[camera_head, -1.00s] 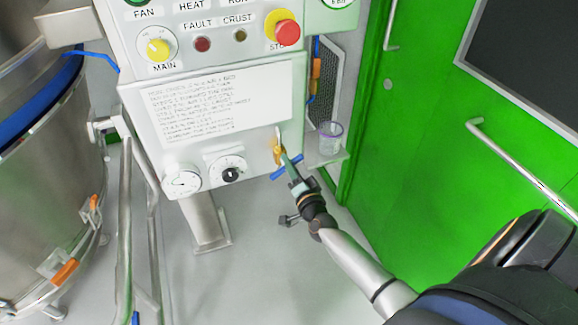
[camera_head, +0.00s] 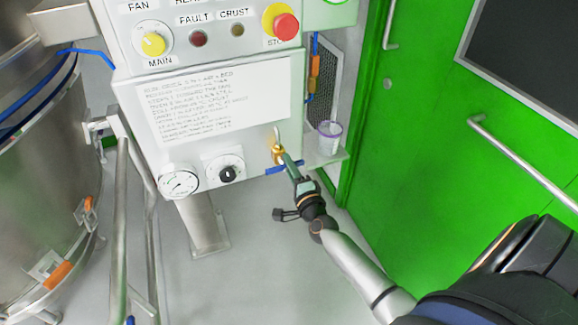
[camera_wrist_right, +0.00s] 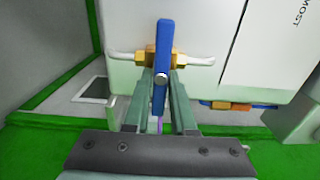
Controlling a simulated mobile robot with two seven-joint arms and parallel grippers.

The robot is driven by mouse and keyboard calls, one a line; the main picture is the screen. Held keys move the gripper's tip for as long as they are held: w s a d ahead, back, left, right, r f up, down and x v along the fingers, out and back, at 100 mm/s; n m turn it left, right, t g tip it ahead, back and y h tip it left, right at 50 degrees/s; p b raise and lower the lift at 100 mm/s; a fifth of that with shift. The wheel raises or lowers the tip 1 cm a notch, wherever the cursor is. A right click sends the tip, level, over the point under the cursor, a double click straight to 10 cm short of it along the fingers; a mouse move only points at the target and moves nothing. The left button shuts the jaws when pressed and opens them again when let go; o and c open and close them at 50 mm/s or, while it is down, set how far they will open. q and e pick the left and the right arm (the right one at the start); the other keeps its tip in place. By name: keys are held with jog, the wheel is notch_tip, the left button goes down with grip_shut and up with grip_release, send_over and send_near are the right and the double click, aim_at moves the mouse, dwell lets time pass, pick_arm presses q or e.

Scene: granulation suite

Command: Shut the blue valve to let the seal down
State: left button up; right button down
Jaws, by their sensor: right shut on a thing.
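The blue valve handle (camera_head: 274,171) sits on a brass valve body (camera_head: 277,151) at the lower right of the white control panel. In the right wrist view the handle (camera_wrist_right: 164,38) stands upright in the picture, crossing the brass body and the silver pipe ends (camera_wrist_right: 199,61). My right gripper (camera_head: 288,162) reaches it from the lower right. In the wrist view its two green fingers (camera_wrist_right: 160,82) lie on both sides of the blue handle and are shut on it. The far part of the handle sticks out past the fingertips. My left gripper is not in view.
A pressure gauge (camera_head: 179,182) and a black knob (camera_head: 227,174) sit left of the valve. A clear cup (camera_head: 330,137) stands on a small shelf close to its right. A steel vessel (camera_head: 40,190) is at left, a green door (camera_head: 400,150) at right.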

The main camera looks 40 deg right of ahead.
dwell(0.3)
jog(key=c, duration=0.8)
grip_release()
jog(key=shift+o, duration=0.2)
jog(key=shift+s, duration=0.1)
jog(key=p+v, duration=0.1)
jog(key=v, duration=1.1)
jog(key=shift+s, duration=0.2)
jog(key=shift+f, duration=0.1)
